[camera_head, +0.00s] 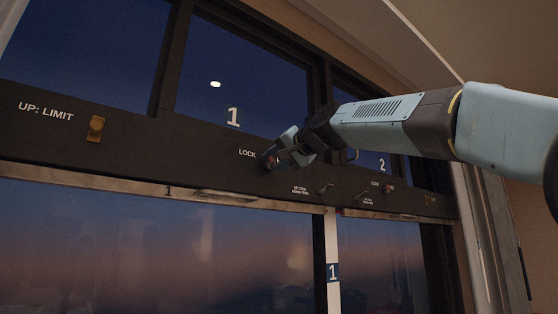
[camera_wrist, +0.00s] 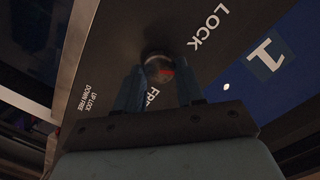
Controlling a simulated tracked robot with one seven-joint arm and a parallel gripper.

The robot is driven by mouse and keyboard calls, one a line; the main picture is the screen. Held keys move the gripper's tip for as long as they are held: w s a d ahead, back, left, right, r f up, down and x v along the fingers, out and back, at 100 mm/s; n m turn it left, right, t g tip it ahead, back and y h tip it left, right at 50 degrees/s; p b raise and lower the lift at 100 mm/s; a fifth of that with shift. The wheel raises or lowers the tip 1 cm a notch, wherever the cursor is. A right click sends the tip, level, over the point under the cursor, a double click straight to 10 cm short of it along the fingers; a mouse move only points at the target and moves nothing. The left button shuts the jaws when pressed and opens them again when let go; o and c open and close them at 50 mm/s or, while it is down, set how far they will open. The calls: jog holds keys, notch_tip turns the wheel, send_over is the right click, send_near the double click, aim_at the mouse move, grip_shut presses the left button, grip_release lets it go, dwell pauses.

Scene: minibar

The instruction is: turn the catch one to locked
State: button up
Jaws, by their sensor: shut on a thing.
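Catch one is a small round metal knob (camera_wrist: 157,66) with a red mark, set in the dark rail under the upper window pane marked 1. In the wrist view, LOCK is printed at its upper right, and a second label starting with F is partly hidden below it. The red mark lies right of the knob's middle; its exact setting is unclear. My gripper (camera_wrist: 160,80) is shut on the knob, one finger on each side. In the head view my gripper (camera_head: 277,156) reaches the rail from the right and mostly hides the knob.
The dark rail (camera_head: 140,150) also carries a brass-coloured tab (camera_head: 96,128) by UP: LIMIT and a small lever (camera_head: 326,188) right of my gripper. A metal handle (camera_head: 225,197) lies below. Another catch (camera_head: 388,188) sits under pane 2.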

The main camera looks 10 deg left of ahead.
jog(key=shift+a+f+n, duration=0.15)
jog(key=shift+f+n, duration=0.1)
jog(key=shift+n, duration=0.95)
jog(key=o, duration=0.8)
jog(key=shift+a, duration=0.1)
jog(key=shift+c, duration=0.2)
jog(key=o, duration=0.3)
jog(key=shift+r, duration=0.15)
jog(key=shift+h, duration=0.3)
jog(key=v, duration=1.4)
jog(key=shift+f, duration=0.3)
